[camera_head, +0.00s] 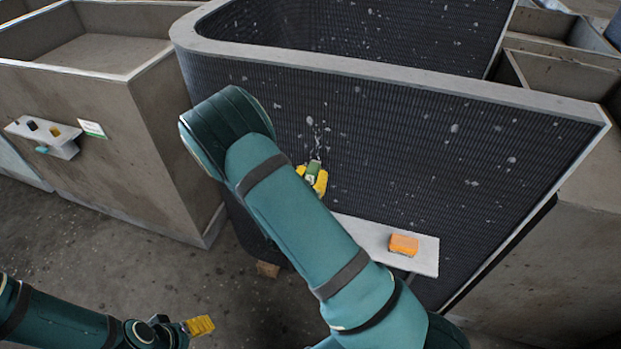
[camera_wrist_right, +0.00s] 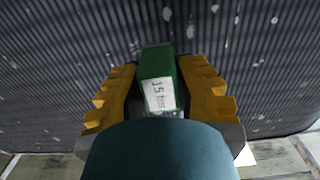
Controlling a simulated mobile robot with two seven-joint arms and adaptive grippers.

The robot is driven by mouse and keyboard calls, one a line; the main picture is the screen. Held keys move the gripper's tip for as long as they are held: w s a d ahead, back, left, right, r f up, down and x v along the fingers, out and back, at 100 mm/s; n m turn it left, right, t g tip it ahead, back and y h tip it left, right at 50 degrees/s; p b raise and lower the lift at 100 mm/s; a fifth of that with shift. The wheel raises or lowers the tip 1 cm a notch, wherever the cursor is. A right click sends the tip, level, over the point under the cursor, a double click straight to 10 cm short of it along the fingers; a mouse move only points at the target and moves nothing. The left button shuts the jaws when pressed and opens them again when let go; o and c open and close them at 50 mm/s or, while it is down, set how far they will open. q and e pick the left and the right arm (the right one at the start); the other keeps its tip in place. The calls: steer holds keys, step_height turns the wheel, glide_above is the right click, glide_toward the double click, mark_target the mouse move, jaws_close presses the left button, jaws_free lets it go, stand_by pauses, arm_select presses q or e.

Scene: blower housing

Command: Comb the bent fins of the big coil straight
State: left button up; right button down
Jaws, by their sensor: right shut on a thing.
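The big coil (camera_head: 400,125) is a tall dark finned panel with a pale top rim and light specks and marks on its face. Its fins also fill the right wrist view (camera_wrist_right: 60,60). My right gripper (camera_head: 314,180) has yellow fingers shut on a green fin comb (camera_wrist_right: 157,65) with a white label that appears to read 15. The comb's far end is close to the fins; I cannot tell whether it touches them. Pale bent-looking marks show on the coil just above the comb. My left gripper (camera_head: 201,326) is low at the left, away from the coil; its finger opening is unclear.
A pale shelf (camera_head: 365,235) at the coil's lower front bears an orange block (camera_head: 403,245). A concrete-like bin (camera_head: 120,110) stands at left, with a small shelf (camera_head: 62,146) holding small items. Open floor (camera_head: 110,240) lies between my arms.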

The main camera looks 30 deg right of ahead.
steer(key=shift+x, duration=1)
stand_by(0.8)
